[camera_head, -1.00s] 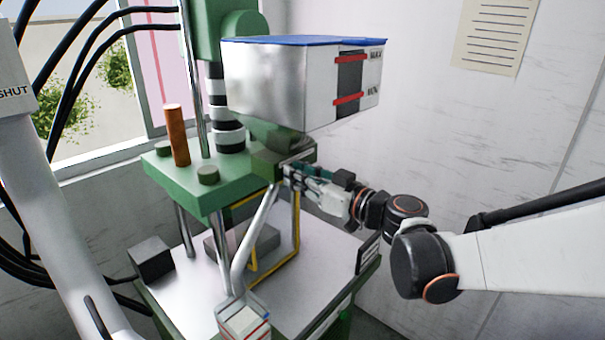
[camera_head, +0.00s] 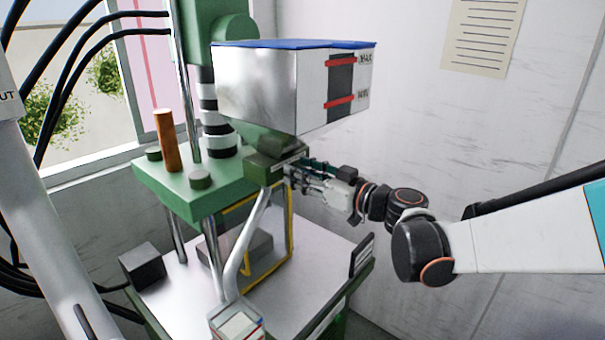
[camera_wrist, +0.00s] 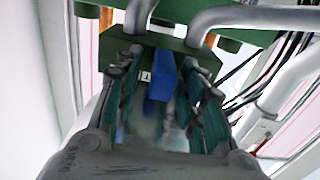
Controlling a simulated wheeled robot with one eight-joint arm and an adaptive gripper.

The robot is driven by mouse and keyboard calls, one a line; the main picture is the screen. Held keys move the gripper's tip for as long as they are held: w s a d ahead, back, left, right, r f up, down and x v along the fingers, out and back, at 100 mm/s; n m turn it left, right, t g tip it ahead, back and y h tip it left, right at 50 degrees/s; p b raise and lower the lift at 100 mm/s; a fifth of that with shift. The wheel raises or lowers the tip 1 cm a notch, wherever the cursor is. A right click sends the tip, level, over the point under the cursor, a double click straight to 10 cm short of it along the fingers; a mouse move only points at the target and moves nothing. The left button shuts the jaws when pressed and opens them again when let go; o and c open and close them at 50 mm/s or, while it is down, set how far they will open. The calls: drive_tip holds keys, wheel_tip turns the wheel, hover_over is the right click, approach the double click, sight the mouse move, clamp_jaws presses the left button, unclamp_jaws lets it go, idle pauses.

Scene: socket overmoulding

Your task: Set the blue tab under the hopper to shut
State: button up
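The hopper (camera_head: 255,88) is a pale metal box with a blue top rim, above a dark green block (camera_head: 262,168). The blue tab (camera_wrist: 162,78) hangs below the green block in the wrist view, a little left of the block's middle. In the head view I cannot make out the tab. My gripper (camera_head: 290,172) is at the right side of the block, just below the hopper. In the wrist view my gripper (camera_wrist: 164,88) has its two teal-padded fingers apart, one on each side of the tab. Gaps show between the tab and both fingers. A small white mark is left of the tab.
The green press plate (camera_head: 195,185) with an orange post (camera_head: 166,140) stands left of the block. A bent grey pipe (camera_head: 250,240) runs down in front of a yellow frame (camera_head: 290,225). The wall is on the right; free air surrounds my forearm.

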drive_tip(key=v, duration=1.2)
drive_tip(key=shift+s+f, duration=0.1)
drive_tip(key=s+d+f+m+g+h+b, duration=0.1)
drive_tip(key=s+f+m+g+h, duration=0.2)
drive_tip(key=s+f+m+h, duration=0.45)
drive_tip(key=s+d+f+m+h, duration=0.1)
drive_tip(key=s+d+f+h, duration=0.2)
drive_tip(key=s+d, duration=0.3)
drive_tip(key=s+d+f+m+h+b, duration=0.1)
drive_tip(key=s+d+f+m+h, duration=0.1)
drive_tip(key=s+d, duration=0.4)
drive_tip(key=shift+s+f+g+h, duration=0.4)
drive_tip(key=shift+s+f+h, duration=0.25)
drive_tip(key=shift+h, duration=0.2)
idle(0.4)
